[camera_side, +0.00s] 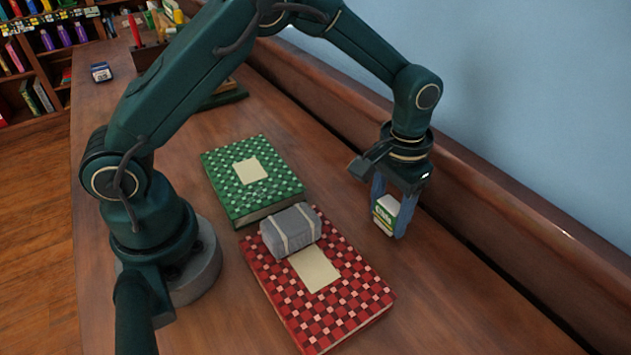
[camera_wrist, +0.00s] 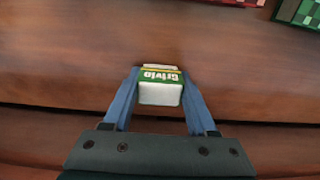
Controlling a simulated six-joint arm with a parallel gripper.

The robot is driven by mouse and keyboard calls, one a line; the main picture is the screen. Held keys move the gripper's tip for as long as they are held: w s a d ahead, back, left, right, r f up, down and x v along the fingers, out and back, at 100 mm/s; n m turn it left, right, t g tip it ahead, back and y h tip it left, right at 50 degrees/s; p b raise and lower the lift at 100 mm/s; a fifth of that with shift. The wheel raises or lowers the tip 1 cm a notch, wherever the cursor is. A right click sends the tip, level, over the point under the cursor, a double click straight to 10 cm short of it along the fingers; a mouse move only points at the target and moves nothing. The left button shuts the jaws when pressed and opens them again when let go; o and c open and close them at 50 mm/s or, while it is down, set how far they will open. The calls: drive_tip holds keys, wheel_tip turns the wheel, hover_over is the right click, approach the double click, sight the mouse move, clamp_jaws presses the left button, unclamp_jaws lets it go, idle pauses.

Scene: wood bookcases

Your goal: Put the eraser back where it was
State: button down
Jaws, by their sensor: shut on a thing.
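The eraser is a small white block with a green printed sleeve (camera_side: 386,212). My gripper (camera_side: 389,213) is shut on it, with one blue finger on each side. In the side view it is to the right of the two checkered books, close to the tabletop; I cannot tell whether it touches the wood. In the wrist view the eraser (camera_wrist: 160,87) sits between the fingertips, its white end towards the camera.
A red checkered book (camera_side: 345,312) lies on the wooden desk with a grey banded block (camera_side: 291,231) on it. A green checkered book (camera_side: 252,178) lies behind. A small blue-and-white item (camera_side: 101,72) stands far left. A raised wooden ledge (camera_side: 480,205) runs along the wall.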

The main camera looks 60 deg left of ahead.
sight(390, 205)
drive_tip(key=shift+f, duration=0.15)
drive_tip(key=shift+c, duration=1)
unclamp_jaws()
wheel_tip(390, 205, up, 12)
drive_tip(key=shift+f, duration=0.25)
drive_tip(key=s+a+r+t, duration=0.3)
drive_tip(key=s+a+r, duration=0.2)
drive_tip(key=s+r, duration=0.25)
drive_tip(key=s+a+f+t, duration=0.2)
drive_tip(key=s+f, duration=0.1)
drive_tip(key=s, duration=0.6)
drive_tip(key=shift+a+f+t, duration=0.3)
drive_tip(key=shift+f, duration=0.1)
